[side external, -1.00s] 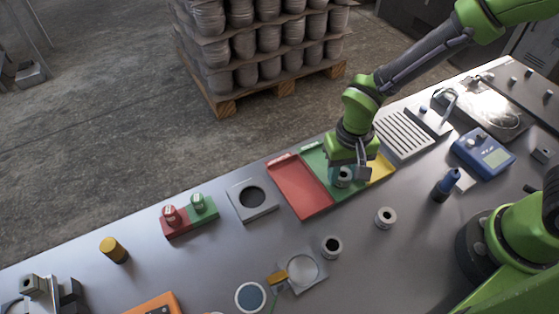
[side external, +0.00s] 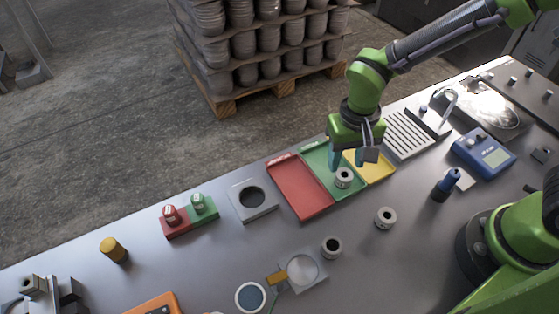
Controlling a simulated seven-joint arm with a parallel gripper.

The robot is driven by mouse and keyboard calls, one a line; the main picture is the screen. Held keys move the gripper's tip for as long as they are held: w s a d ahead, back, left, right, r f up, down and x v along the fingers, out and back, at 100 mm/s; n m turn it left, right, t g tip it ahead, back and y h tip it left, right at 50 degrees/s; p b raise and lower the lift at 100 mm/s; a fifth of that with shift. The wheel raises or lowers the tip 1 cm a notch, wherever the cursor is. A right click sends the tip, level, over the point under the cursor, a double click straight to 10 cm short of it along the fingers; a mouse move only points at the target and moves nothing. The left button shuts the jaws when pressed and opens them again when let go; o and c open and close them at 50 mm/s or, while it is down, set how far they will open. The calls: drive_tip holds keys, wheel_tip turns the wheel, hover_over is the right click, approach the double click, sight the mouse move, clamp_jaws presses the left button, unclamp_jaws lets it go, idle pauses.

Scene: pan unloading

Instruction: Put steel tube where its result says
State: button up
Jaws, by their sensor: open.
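A short steel tube (side external: 343,178) with a dark bore stands upright in the green tray (side external: 348,195), near its right side. My gripper (side external: 348,160) is open above it, with its blue-tipped fingers apart and nothing between them. The red tray (side external: 298,188) lies left of the green one and the yellow tray (side external: 380,170) lies right of it. Two more steel tubes stand on the table: one right of the trays (side external: 385,217) and one in front of them (side external: 331,247). I cannot tell which result belongs to which tube.
A grey block with a round hole (side external: 252,200) stands left of the trays. A red and green stamp holder (side external: 190,216) is farther left. A blue meter (side external: 483,152) and a blue-handled tool (side external: 446,186) stand at the right. The table between the trays and the meter is mostly clear.

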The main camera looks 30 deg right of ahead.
wheel_tip(320, 180, up, 7)
drive_tip(key=s+d+r+t+y, duration=0.1)
drive_tip(key=s+d+r+t, duration=0.2)
drive_tip(key=d+r, duration=0.3)
drive_tip(key=s+d+r+t+y, duration=0.1)
drive_tip(key=s+d+r+t, duration=0.3)
drive_tip(key=d, duration=0.3)
drive_tip(key=shift+d+r, duration=0.15)
drive_tip(key=shift+r, duration=0.75)
drive_tip(key=shift+w, duration=0.1)
